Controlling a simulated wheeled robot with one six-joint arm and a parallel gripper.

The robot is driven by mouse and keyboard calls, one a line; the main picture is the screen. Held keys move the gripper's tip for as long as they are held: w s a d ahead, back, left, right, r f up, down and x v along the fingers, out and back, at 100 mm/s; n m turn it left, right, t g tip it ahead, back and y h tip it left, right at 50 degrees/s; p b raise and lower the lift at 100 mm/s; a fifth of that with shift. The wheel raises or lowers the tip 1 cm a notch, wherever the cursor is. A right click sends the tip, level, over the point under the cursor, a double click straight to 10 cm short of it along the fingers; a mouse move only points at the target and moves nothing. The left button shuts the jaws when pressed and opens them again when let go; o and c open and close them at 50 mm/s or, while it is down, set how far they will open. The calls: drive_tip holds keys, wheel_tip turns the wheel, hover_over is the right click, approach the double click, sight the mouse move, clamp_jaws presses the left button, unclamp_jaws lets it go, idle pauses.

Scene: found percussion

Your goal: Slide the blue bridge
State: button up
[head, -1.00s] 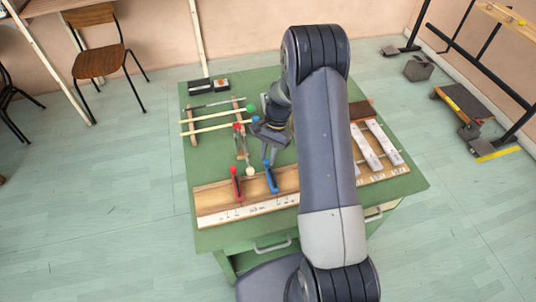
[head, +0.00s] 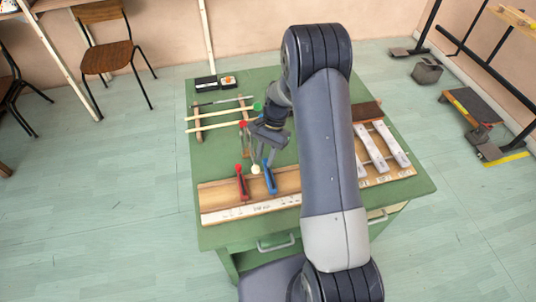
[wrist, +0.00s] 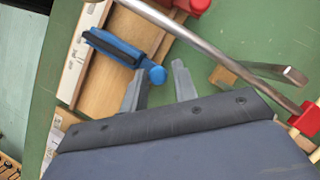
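The blue bridge (head: 270,180) stands on the wooden board with the printed strip, at the table's front left. It also shows in the wrist view (wrist: 118,46), with a round blue knob at one end. My gripper (head: 263,160) is just behind the bridge in the head view. In the wrist view my gripper (wrist: 158,70) has its two fingers apart, and the blue knob shows in the gap between them. I cannot tell whether either finger touches the knob. The red bridge (head: 242,184) stands on the same board, left of the blue one.
A metal rod (wrist: 185,40) crosses the wrist view close to the fingers. Mallets with coloured heads lie on wooden bars (head: 197,122) at the back left of the green table (head: 225,158). White bars (head: 373,147) lie to the right, behind my arm.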

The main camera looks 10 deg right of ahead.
drive_tip(key=shift+o, duration=1.3)
drive_tip(key=shift+r, duration=0.1)
drive_tip(key=b+v, duration=0.1)
drive_tip(key=v, duration=0.9)
drive_tip(key=shift+r, duration=0.3)
drive_tip(key=shift+w+d, duration=0.1)
drive_tip(key=p+x, duration=0.1)
drive_tip(key=x, duration=0.9)
drive_tip(key=shift+f, duration=0.3)
drive_tip(key=shift+d+p, duration=0.45)
drive_tip(key=shift+d, duration=0.65)
drive_tip(key=shift+d+r, duration=0.15)
drive_tip(key=shift+d, duration=0.1)
drive_tip(key=shift+w+d+r, duration=0.1)
drive_tip(key=shift+r, duration=0.3)
